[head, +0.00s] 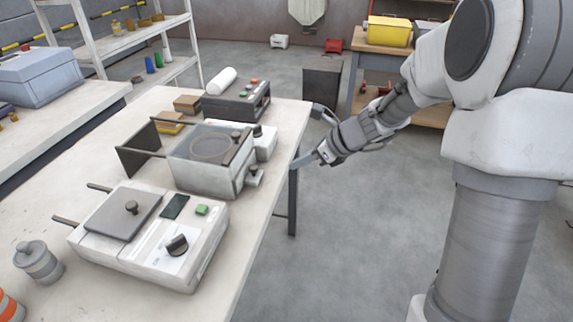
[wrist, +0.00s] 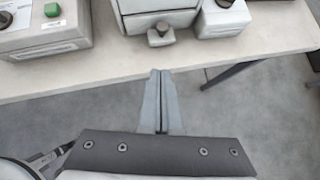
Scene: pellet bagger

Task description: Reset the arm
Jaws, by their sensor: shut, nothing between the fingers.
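My gripper (head: 308,159) is at the right edge of the white table (head: 255,190) in the head view, with my arm reaching in from the right. In the wrist view my gripper (wrist: 157,75) shows two grey fingers side by side, shut, with nothing held. The fingertips point toward the table edge and a machine with a dark knob (wrist: 160,33). I cannot tell how far the tips are from the edge.
On the table are a white machine with a lid (head: 125,207), a machine with a round opening (head: 212,148), and a dark control box (head: 238,100). A grey canister (head: 38,262) stands front left. The floor (head: 350,230) right of the table is clear.

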